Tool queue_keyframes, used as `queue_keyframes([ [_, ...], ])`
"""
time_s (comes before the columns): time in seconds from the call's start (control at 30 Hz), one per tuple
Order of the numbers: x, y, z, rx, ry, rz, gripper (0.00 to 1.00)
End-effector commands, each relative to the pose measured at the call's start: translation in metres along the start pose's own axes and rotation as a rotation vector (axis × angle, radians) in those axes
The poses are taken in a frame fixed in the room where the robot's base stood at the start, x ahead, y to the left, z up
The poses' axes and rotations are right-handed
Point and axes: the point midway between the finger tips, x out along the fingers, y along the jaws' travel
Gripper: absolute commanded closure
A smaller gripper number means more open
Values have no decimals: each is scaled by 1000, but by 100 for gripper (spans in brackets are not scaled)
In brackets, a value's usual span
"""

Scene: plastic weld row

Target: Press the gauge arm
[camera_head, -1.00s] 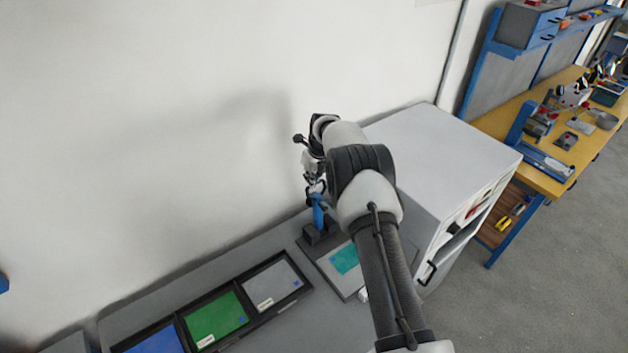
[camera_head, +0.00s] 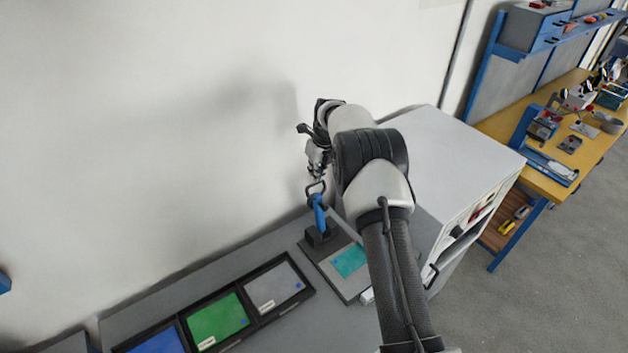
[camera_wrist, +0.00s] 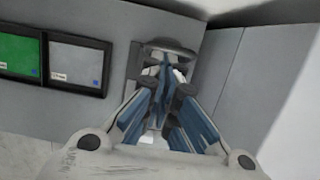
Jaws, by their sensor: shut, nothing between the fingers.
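The gauge arm (camera_head: 319,213) is a blue lever with a dark loop handle at its top. It stands tilted on a dark block at the back of the gauge plate (camera_head: 336,285). A teal piece (camera_head: 349,260) lies flat on that plate. My gripper (camera_head: 317,174) is shut and empty, just above the loop handle. I cannot tell whether they touch. In the wrist view my gripper (camera_wrist: 165,85) points at the gauge arm, and its fingers hide most of the lever. A rounded grey top part shows beyond the fingertips.
Dark-framed trays holding a grey panel (camera_head: 273,287), a green panel (camera_head: 217,318) and a blue panel (camera_head: 158,342) line the grey bench at left. A white cabinet (camera_head: 450,150) stands close at right. The wall is behind the gauge.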

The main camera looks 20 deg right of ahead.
Motion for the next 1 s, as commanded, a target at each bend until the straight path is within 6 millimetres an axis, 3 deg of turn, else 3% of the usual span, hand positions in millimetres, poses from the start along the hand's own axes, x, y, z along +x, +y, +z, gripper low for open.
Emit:
queue_keyframes([
  [0.1, -28, -1, 1, 0, -5, -3, 100],
  [0.33, -60, -1, 0, -1, -3, -2, 100],
  [1.0, -67, -1, 0, 0, -3, -2, 100],
])
